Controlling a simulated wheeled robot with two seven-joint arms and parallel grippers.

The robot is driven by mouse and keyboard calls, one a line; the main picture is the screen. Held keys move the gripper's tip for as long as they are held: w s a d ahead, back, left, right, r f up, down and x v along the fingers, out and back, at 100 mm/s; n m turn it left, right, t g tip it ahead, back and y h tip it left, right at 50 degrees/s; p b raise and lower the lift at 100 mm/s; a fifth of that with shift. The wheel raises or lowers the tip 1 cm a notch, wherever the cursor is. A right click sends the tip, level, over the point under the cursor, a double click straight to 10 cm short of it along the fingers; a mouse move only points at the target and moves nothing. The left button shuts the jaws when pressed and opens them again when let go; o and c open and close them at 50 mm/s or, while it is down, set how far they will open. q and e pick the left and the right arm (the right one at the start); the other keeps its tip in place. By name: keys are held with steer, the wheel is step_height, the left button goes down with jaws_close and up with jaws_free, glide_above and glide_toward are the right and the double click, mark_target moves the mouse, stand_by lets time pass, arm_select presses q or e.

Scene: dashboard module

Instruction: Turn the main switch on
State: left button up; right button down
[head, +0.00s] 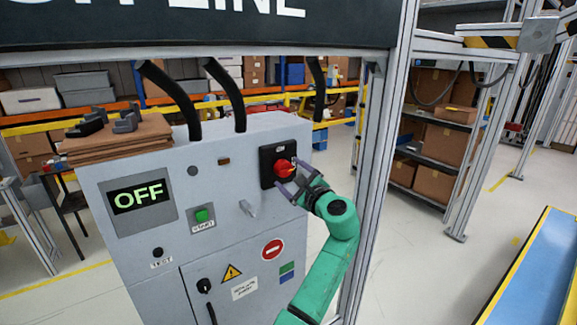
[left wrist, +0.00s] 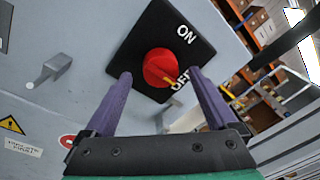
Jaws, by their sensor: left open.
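The main switch is a red rotary knob (head: 284,168) on a black square plate (head: 267,176) at the upper right of the grey cabinet front. In the left wrist view, the knob (left wrist: 161,68) has a yellow mark pointing toward OFF; ON is printed at the opposite side of the plate (left wrist: 140,52). My left gripper (head: 290,180) is open in front of the switch. In the left wrist view, its two purple fingers (left wrist: 160,76) stand on either side of the knob with gaps visible. Finger contact with the plate is unclear. My right gripper is not in view.
The cabinet display (head: 138,195) reads OFF. A green start button (head: 201,215) and a grey lever (head: 248,208) sit left of the switch. A metal frame post (head: 383,150) stands close to the right of my arm. Cardboard sheets (head: 115,140) lie on the cabinet top.

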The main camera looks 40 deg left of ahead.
arm_select(q)
steer(key=shift+x, duration=1.05)
steer(key=shift+w, duration=0.1)
steer(key=shift+c, duration=0.4)
steer(key=c, duration=1.3)
steer(key=shift+f+n+b, duration=0.25)
steer(key=shift+n+b, duration=0.25)
steer(key=shift+b, duration=0.35)
steer(key=n+y+b, duration=0.1)
steer(key=n+b, duration=0.9)
steer(key=b, duration=0.3)
steer(key=shift+f+n, duration=0.1)
steer(key=shift+n, duration=0.2)
steer(key=n+g+b, duration=0.1)
steer(key=n+b, duration=0.1)
steer(key=n, duration=0.1)
steer(key=shift+d+n+b, duration=0.1)
steer(key=shift+n+b, duration=0.3)
steer(key=shift+r+n+y+b, duration=0.15)
steer(key=shift+n+b, duration=0.25)
steer(key=shift+n, duration=0.45)
steer(key=shift+r+n+y+b, duration=0.15)
steer(key=shift+n+b, duration=0.25)
steer(key=shift+n, duration=0.45)
